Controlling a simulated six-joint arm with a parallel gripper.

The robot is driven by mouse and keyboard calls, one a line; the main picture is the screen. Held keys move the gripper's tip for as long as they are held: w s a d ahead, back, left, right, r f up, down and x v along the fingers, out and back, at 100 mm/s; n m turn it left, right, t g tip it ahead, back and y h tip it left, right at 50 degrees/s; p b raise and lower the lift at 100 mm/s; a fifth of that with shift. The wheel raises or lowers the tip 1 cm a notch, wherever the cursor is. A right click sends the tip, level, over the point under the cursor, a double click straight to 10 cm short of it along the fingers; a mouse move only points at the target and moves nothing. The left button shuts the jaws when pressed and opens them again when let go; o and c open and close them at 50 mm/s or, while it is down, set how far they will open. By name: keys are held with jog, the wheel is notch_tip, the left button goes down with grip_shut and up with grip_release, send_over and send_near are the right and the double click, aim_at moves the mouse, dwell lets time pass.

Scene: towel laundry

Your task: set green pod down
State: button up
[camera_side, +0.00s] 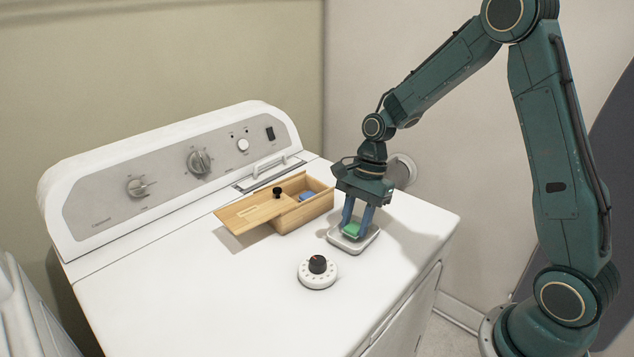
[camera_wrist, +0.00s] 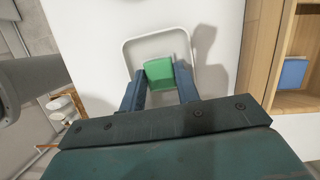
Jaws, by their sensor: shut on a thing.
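The green pod (camera_side: 351,230) is between the blue fingers of my gripper (camera_side: 356,222), low at a small white tray (camera_side: 361,244) on the washer top. In the wrist view the green pod (camera_wrist: 160,73) sits between the two fingertips (camera_wrist: 160,80), with the tray's raised rim (camera_wrist: 152,37) around it. My gripper is shut on the pod. I cannot tell whether the pod's underside touches the tray floor.
A wooden box (camera_side: 303,213) with its lid (camera_side: 250,212) slid partly off stands left of the tray, a blue pod (camera_side: 306,196) inside. A white dial timer (camera_side: 318,275) stands in front. The washer's control panel (camera_side: 180,170) is at the back. The front left top is clear.

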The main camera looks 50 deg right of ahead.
jog(key=shift+f, duration=0.3)
jog(key=shift+f, duration=0.15)
jog(key=o, duration=0.7)
jog(key=v, duration=1.2)
jog(key=shift+r, duration=0.2)
